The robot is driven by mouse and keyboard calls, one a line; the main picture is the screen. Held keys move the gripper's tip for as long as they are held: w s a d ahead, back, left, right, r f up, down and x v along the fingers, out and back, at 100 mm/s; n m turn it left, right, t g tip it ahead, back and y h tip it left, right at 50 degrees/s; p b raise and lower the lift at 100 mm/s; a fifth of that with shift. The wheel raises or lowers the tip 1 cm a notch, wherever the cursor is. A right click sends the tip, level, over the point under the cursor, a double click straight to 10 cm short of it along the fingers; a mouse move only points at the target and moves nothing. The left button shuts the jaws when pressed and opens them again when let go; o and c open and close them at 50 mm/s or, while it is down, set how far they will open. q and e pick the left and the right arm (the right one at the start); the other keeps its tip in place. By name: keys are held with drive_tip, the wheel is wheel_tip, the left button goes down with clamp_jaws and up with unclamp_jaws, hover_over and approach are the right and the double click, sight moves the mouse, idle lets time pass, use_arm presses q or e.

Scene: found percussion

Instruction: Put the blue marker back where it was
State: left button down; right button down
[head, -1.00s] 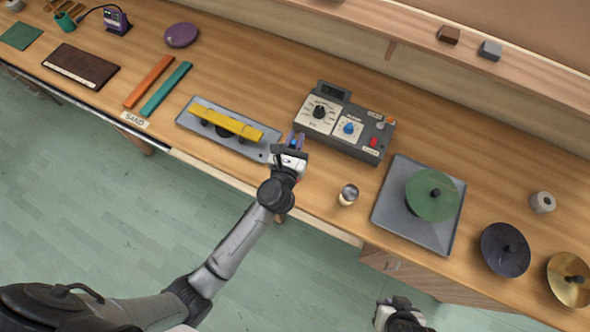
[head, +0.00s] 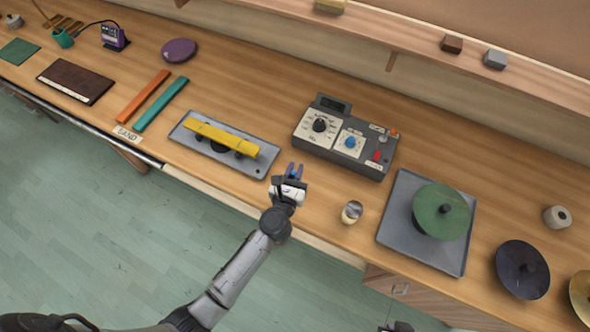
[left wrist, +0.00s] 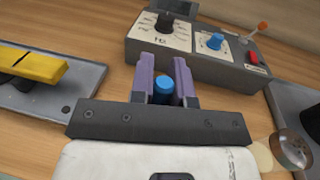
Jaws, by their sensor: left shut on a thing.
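My left gripper (head: 294,170) is shut on the blue marker (left wrist: 162,90), whose round blue end shows between the two purple fingers in the left wrist view. In the head view the gripper is over the front part of the bench, between the grey tray with the yellow bar and the grey control box. How far the marker is above the bench I cannot tell. Only a sliver of my right gripper (head: 396,327) shows at the bottom edge of the head view; its fingers are hidden.
The control box (head: 345,137) with a black and a blue knob stands just behind. The grey tray (head: 262,163) with the yellow bar (head: 220,138) is left. A small metal-topped knob (head: 351,212) and a tray (head: 395,235) bearing a green disc (head: 442,211) are right.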

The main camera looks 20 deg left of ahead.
use_arm(q)
drive_tip(key=shift+f, duration=0.1)
drive_tip(key=shift+f, duration=0.15)
drive_tip(key=c, duration=1.1)
unclamp_jaws()
drive_tip(key=shift+r, duration=0.2)
drive_tip(key=s+d+b, duration=0.1)
drive_tip(key=s, duration=1.1)
drive_tip(key=shift+b, duration=0.3)
